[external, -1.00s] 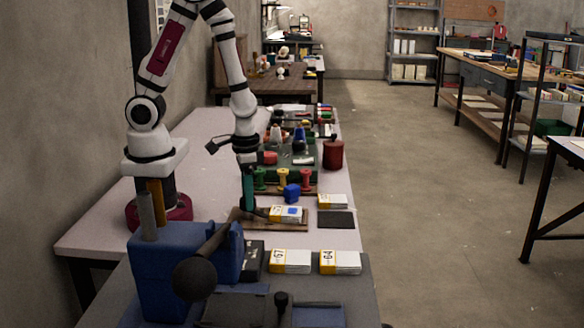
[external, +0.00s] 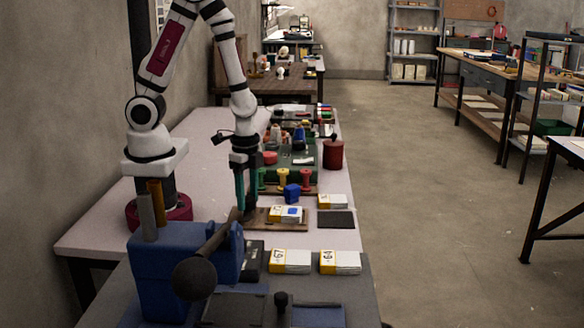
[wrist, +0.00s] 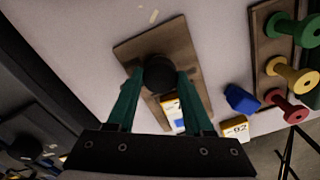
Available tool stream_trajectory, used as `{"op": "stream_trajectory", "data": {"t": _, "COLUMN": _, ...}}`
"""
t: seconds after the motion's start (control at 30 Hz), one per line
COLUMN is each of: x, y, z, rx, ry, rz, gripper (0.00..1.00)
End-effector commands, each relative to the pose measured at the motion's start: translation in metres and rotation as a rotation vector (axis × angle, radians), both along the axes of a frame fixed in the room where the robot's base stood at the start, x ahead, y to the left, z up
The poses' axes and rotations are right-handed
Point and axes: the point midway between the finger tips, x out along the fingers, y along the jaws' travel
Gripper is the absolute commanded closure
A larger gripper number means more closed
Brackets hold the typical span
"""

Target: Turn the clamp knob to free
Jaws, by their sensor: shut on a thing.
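A round black clamp knob (wrist: 159,74) stands on a brown wooden board (wrist: 190,63) in the wrist view. My gripper (wrist: 159,80) has its two green fingers on either side of the knob and is shut on it. A white and yellow card block (wrist: 171,106), partly hidden by a finger, lies on the same board. In the external view my gripper (external: 246,208) points down at the left end of the board (external: 290,227). The knob is too small and dark there to show any turn mark.
A blue block (wrist: 241,99) and a second yellow-white block (wrist: 236,127) lie right of the board. Green, yellow and red spools (wrist: 293,76) stand on a rack beyond. A blue vise (external: 170,270) stands in the external foreground. The table left of the arm is clear.

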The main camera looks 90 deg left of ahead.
Motion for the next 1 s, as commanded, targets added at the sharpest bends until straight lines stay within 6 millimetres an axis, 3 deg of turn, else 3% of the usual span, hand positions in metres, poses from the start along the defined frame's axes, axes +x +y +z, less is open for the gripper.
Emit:
{"op": "stream_trajectory", "data": {"t": 0.77, "x": 0.0005, "y": -0.0001, "z": 0.0003, "rx": 0.0, "ry": -0.001, "rz": -0.095, "gripper": 1.0}}
{"op": "stream_trajectory", "data": {"t": 0.8, "x": 0.0005, "y": -0.0001, "z": 0.0003, "rx": 0.0, "ry": -0.001, "rz": -0.095, "gripper": 0.45}}
{"op": "stream_trajectory", "data": {"t": 0.93, "x": 0.0004, "y": -0.0001, "z": 0.0002, "rx": 0.0, "ry": -0.001, "rz": -0.094, "gripper": 0.22}}
{"op": "stream_trajectory", "data": {"t": 1.0, "x": 0.0003, "y": -0.0001, "z": 0.0002, "rx": 0.0, "ry": -0.001, "rz": -0.094, "gripper": 0.19}}
